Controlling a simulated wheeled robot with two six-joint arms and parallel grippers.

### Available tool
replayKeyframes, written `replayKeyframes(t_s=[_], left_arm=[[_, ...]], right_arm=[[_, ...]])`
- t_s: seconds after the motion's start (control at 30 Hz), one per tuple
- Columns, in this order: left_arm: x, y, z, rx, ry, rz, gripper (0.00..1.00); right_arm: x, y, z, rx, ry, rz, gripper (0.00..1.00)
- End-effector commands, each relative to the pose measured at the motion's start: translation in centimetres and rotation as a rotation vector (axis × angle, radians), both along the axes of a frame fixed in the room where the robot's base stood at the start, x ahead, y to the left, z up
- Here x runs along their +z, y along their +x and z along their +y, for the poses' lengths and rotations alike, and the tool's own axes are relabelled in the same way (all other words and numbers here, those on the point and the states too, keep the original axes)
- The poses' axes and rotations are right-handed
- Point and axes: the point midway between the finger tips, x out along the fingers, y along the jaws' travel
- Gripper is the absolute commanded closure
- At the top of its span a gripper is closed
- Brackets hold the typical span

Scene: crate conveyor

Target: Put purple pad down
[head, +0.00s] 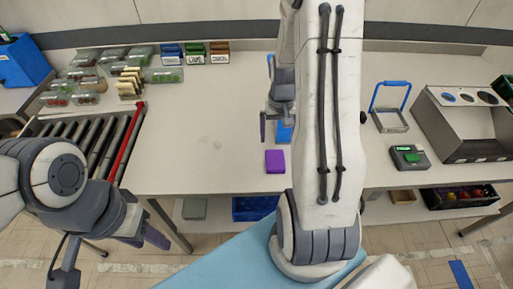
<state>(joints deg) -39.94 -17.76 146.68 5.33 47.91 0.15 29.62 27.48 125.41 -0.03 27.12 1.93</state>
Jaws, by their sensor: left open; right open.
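The purple pad (275,161) lies flat on the pale table (205,150), near its front edge and just left of my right forearm. My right gripper (276,132) is over the table just behind the pad in the picture. It is open, and the pad is outside its fingers. Part of this gripper is hidden by my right arm. My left gripper (112,260) is open and empty at the lower left, in front of the table and over the floor.
A small blue item (284,134) shows behind my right gripper, partly hidden. A roller conveyor (98,140) and clear packs (83,73) are at left. A blue-handled tray (390,121), a green-topped device (409,157) and a grey bin (465,125) stand at right. The table's middle left is clear.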

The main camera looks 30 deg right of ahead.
Motion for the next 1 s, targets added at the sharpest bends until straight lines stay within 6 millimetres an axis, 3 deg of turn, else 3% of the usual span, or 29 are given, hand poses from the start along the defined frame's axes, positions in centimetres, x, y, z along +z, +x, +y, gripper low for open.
replayKeyframes(t_s=[0.17, 0.27, 0.37, 0.47, 0.6, 0.7, 0.8, 0.9, 1.0], left_arm=[[0.0, 0.0, 0.0, 0.0, 0.0, 0.0, 0.5], [0.0, 0.0, 0.0, 0.0, 0.0, 0.0, 0.5], [0.0, 0.0, 0.0, 0.0, 0.0, 0.0, 0.5], [0.0, 0.0, 0.0, 0.0, 0.0, 0.0, 0.5], [0.0, 0.0, 0.0, 0.0, 0.0, 0.0, 0.5], [0.0, 0.0, 0.0, 0.0, 0.0, 0.0, 0.5], [0.0, 0.0, 0.0, 0.0, 0.0, 0.0, 0.5], [0.0, 0.0, 0.0, 0.0, 0.0, 0.0, 0.5], [0.0, 0.0, 0.0, 0.0, 0.0, 0.0, 0.5]], right_arm=[[0.3, 0.1, 0.5, 0.013, -0.001, -0.001, 0.0], [1.6, 0.8, 3.0, 0.083, -0.001, -0.009, 0.0], [4.0, 1.3, 8.2, 0.224, 0.001, -0.022, 0.0], [6.8, 0.3, 14.8, 0.411, 0.007, -0.034, 0.0], [10.0, -3.8, 22.9, 0.679, 0.027, -0.046, 0.0], [11.7, -7.8, 26.9, 0.859, 0.043, -0.052, 0.0], [12.8, -11.5, 29.3, 1.006, 0.059, -0.056, 0.0], [13.4, -14.2, 30.4, 1.109, 0.07, -0.056, 0.0], [13.7, -15.8, 30.8, 1.167, 0.077, -0.054, 0.0]])
